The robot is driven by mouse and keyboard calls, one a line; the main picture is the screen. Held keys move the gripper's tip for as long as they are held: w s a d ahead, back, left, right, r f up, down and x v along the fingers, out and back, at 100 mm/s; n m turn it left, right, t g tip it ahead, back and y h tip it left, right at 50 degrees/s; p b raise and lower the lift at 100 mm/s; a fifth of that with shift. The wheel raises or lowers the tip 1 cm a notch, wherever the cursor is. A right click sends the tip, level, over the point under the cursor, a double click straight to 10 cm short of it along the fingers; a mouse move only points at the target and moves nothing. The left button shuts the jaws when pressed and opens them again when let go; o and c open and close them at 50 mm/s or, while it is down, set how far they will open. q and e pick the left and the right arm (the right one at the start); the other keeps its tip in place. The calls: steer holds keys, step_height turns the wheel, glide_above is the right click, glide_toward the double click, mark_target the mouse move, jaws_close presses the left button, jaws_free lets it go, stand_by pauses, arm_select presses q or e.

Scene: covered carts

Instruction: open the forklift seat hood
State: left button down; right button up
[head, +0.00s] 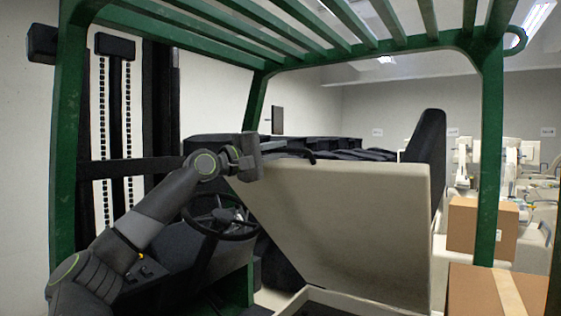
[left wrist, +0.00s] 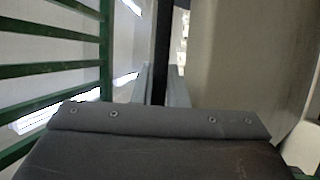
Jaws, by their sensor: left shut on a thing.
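The forklift seat hood (head: 345,232) is a large beige panel, tilted up steeply, with an open gap beneath its lower edge. The black seat back (head: 428,150) stands behind it on the right. My left gripper (head: 255,158) is at the hood's upper left corner. In the left wrist view my two grey fingers (left wrist: 160,88) are closed about a dark strip (left wrist: 161,45), with the beige hood (left wrist: 231,55) close on the right. The exact contact is hidden in the head view. My right gripper is not in view.
A steering wheel (head: 219,217) stands under my left arm. Green frame posts (head: 490,150) and overhead bars (head: 330,25) enclose the cab. Cardboard boxes (head: 480,228) are on the right. Black mast rails (head: 115,110) rise at the left.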

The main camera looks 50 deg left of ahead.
arm_select(q)
steer(key=shift+w+r, duration=0.15)
steer(key=shift+w, duration=0.1)
steer(key=c, duration=1.6)
jaws_free()
steer(key=shift+r, duration=0.1)
steer(key=shift+o, duration=0.7)
steer(key=shift+s, duration=0.1)
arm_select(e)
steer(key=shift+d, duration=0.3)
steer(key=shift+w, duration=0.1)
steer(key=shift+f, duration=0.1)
